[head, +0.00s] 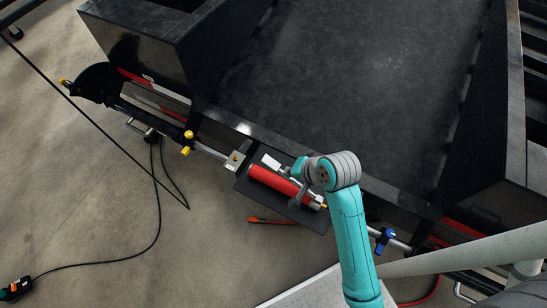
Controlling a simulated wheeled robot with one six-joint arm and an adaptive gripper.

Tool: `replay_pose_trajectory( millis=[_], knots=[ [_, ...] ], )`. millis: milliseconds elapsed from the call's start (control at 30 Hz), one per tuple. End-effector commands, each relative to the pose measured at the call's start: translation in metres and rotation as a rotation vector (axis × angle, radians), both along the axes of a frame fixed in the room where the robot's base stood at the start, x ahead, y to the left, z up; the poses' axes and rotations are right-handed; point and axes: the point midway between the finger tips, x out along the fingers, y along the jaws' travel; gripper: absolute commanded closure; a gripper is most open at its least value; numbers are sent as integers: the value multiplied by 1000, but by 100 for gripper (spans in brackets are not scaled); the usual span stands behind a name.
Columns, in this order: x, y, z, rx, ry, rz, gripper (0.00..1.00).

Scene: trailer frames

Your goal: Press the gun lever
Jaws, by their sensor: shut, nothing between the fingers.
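The gun, a red cylinder (272,180) with a metallic end at the right, lies on a dark tray (318,222) at the front edge of the black trailer frame. My gripper (295,200) hangs from the end of my teal arm, over the right part of the gun. It is small here and partly hidden by my wrist, and it is shut with nothing held. I cannot tell whether it touches the gun. The gun lever is not clearly visible; my wrist and gripper cover that part.
The black trailer frame (340,75) fills the upper middle. A metal bar with yellow knobs (187,143) runs left of the tray, and a blue knob (384,238) is at right. Black cables (155,205) lie on the open concrete floor at left. A grey rail crosses the lower right.

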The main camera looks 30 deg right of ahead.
Motion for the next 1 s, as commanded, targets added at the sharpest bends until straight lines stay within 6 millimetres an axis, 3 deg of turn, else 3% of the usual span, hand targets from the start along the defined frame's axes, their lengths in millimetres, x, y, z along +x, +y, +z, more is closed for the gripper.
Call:
replay_pose_trajectory(
  millis=[100,400,1000],
  knots=[
    [17,-6,18,34,55,-19,100],
    [34,-18,50,85,179,-51,100],
    [36,-20,55,95,212,-59,100]
  ],
)
